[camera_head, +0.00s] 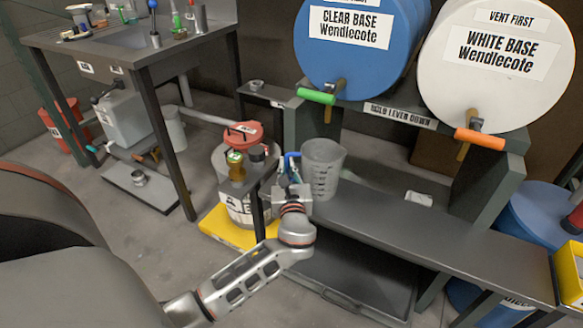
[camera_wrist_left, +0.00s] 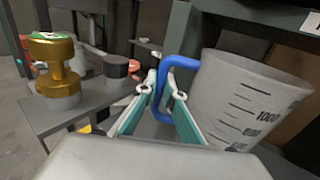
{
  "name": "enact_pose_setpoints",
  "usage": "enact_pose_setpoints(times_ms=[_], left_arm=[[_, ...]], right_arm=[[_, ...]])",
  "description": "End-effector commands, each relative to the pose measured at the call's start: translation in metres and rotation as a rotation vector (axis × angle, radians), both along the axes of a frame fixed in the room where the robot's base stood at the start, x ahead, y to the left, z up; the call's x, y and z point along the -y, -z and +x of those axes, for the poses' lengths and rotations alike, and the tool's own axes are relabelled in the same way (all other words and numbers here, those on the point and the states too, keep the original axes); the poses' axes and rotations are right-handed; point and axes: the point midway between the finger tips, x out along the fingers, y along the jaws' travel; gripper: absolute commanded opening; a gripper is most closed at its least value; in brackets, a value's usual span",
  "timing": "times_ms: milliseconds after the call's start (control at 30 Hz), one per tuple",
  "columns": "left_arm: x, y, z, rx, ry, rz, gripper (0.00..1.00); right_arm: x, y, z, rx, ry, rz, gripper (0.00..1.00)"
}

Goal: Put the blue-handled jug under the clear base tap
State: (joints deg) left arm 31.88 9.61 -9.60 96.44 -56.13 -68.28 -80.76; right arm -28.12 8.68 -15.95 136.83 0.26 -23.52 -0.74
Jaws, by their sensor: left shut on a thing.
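The translucent grey measuring jug (camera_head: 322,170) has a blue handle (camera_head: 291,160) on its left side. My left gripper (camera_head: 289,178) is shut on that handle. In the left wrist view, the fingers (camera_wrist_left: 163,95) close around the blue handle (camera_wrist_left: 178,66), with the jug (camera_wrist_left: 245,100) upright or nearly so on the right. The jug is at the left end of the bench under the drums; I cannot tell whether it touches the bench. The clear base tap (camera_head: 338,88), with a green lever (camera_head: 316,96), is on the blue drum above the jug. My right gripper is not in view.
The white drum (camera_head: 495,60) has an orange-levered tap (camera_head: 480,139). The bench (camera_head: 400,225) is mostly clear to the jug's right, with a small pale item (camera_head: 418,199). A brass weight (camera_head: 236,165) and a dark-topped container (camera_head: 257,153) stand left of the jug.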

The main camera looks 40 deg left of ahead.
Motion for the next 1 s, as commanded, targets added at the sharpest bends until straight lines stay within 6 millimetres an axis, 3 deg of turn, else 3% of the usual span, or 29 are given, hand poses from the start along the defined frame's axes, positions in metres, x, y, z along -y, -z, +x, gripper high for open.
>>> enact_pose_setpoints(times_ms=[367,400,433,833,1000], left_arm=[[0.000,0.002,0.001,0.002,0.001,-0.002,0.00],[0.000,0.002,0.001,0.002,0.001,-0.002,0.18],[0.000,0.002,0.001,0.003,0.001,-0.001,0.25],[0.000,-0.003,0.001,0.005,0.001,-0.001,0.25],[0.016,-0.004,-0.013,0.005,0.002,-0.003,0.25]], right_arm=[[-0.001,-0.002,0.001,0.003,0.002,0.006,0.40],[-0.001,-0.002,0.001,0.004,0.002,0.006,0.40],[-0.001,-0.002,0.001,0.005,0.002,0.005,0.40],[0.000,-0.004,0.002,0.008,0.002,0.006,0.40],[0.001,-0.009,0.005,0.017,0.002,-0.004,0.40]])
